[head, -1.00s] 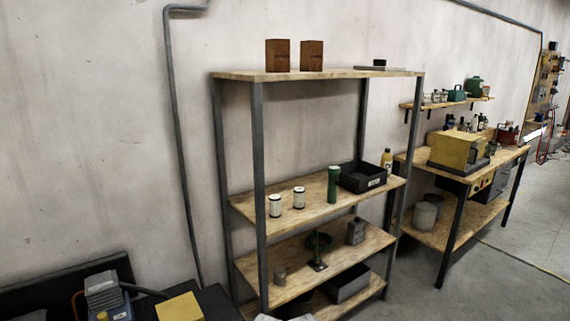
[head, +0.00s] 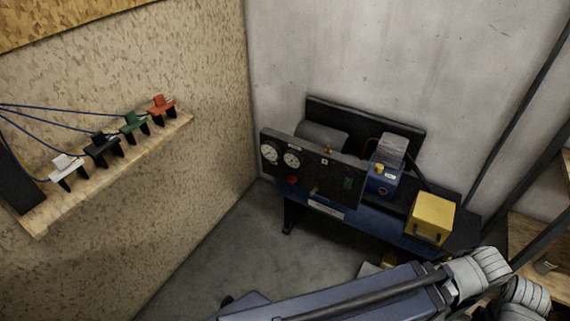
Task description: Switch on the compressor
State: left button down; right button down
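The compressor (head: 320,172) stands low in the corner against the grey wall in the head view. Behind the panel are a grey cylinder (head: 322,137) and a blue motor block (head: 384,180) with a grey finned top. A yellow box (head: 431,217) sits at its right end. One of my arms crosses the bottom right. Neither gripper can be seen.
A wooden ledge (head: 110,176) on the left board wall holds white, black, green and red clips with blue cables. A metal-post shelf (head: 540,240) stands at the right edge. Grey floor (head: 225,240) is open before the compressor.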

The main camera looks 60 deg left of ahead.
aim_at(348, 183)
jog(key=i+j+u, duration=0.15)
jog(key=u, duration=0.85)
jog(key=k+u, duration=0.1)
jog(key=u, duration=0.25)
jog(key=k+u, duration=0.1)
jog(key=u, duration=0.3)
